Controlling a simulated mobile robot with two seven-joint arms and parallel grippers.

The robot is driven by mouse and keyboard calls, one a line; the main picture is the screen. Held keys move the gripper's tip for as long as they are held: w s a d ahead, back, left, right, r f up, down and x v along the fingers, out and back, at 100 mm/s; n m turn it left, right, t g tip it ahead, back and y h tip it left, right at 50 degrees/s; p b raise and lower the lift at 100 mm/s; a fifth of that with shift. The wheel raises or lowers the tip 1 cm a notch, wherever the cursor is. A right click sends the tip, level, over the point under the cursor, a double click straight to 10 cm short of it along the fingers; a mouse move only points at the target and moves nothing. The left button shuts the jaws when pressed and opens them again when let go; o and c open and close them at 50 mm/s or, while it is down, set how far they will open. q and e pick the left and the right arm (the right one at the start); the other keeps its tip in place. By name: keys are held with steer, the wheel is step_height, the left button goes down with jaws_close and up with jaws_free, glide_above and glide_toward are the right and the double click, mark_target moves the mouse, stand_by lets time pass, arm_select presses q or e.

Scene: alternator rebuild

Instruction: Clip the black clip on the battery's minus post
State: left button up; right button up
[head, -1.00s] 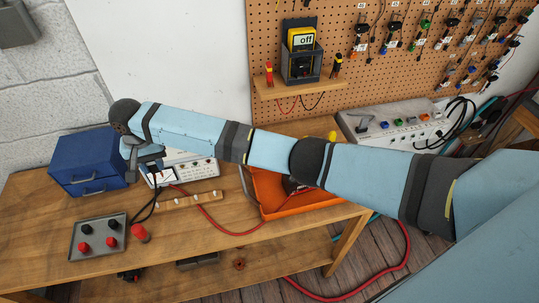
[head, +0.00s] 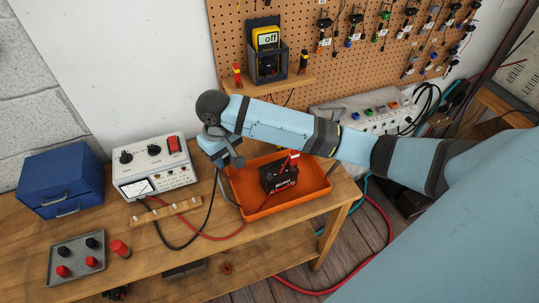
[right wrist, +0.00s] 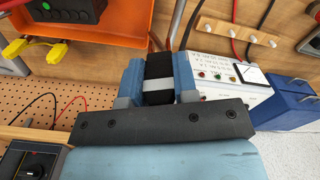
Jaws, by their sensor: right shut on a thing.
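My right gripper (head: 224,158) is at the left end of the orange tray, above its rim. It is shut on the black clip (right wrist: 158,72), which shows between the two blue fingers in the right wrist view. The clip's black cable (head: 211,205) hangs below the gripper. The black battery (head: 281,184) stands in the tray, to the right of the gripper and apart from it. A red clip (head: 291,161) sits on top of the battery at its right part. I cannot make out the minus post. My left gripper is not in view.
The orange tray (head: 262,211) has raised walls. A charger (head: 153,165) with a dial, a blue drawer box (head: 60,180) and a wooden peg rail (head: 165,211) stand left. A red cable (head: 217,238) crosses the bench front. A shelf (head: 275,84) with a meter is behind.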

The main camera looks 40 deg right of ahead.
steer(key=n, duration=0.2)
glide_toward(270, 174)
steer(key=shift+f, duration=1.6)
steer(key=shift+f, duration=0.15)
steer(key=shift+f+b, duration=0.35)
steer(key=shift+f, duration=0.7)
steer(key=o, duration=0.8)
